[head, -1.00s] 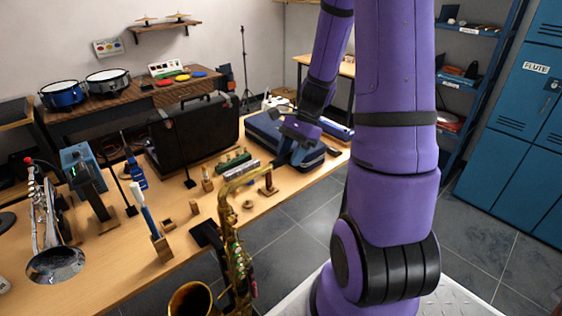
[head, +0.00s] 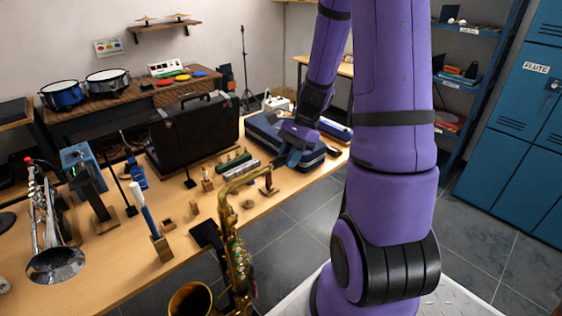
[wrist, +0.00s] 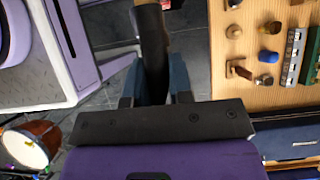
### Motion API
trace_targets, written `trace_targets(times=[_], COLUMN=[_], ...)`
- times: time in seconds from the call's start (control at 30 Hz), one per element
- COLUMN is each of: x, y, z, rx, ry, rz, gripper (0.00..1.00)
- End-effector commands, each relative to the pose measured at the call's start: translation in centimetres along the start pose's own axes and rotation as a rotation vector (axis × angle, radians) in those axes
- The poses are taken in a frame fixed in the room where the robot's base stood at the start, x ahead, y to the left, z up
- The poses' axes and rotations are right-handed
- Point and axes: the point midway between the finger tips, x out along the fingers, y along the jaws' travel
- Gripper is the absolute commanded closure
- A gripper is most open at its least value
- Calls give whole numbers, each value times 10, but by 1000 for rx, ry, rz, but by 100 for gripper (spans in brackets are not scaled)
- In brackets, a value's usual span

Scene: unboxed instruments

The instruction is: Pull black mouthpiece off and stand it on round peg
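The black mouthpiece (wrist: 153,60) lies between the two blue fingers of my gripper (wrist: 154,75) in the wrist view. It fills most of the gap, and I cannot tell whether both fingers touch it. In the head view my gripper (head: 287,157) is at the end of the brass saxophone's curved neck (head: 238,183), where the mouthpiece is largely hidden. The saxophone stands upright at the table's front edge. A small wooden stand (head: 268,189) is just behind the neck. Which stand or block carries the round peg is unclear.
Small wooden pieces (head: 195,207) and a green-and-grey instrument (head: 235,163) lie on the table. A trumpet (head: 45,225) is at left. Grey floor (head: 315,215) is open at right.

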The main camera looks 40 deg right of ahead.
Motion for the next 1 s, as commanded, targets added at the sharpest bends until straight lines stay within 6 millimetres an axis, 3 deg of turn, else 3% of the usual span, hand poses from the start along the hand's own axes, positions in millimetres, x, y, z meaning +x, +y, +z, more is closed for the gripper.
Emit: trace_targets(times=[1.0], x=[-4], y=[1], z=[-8], rx=[0], ry=[-1], rz=[3], gripper=[100])
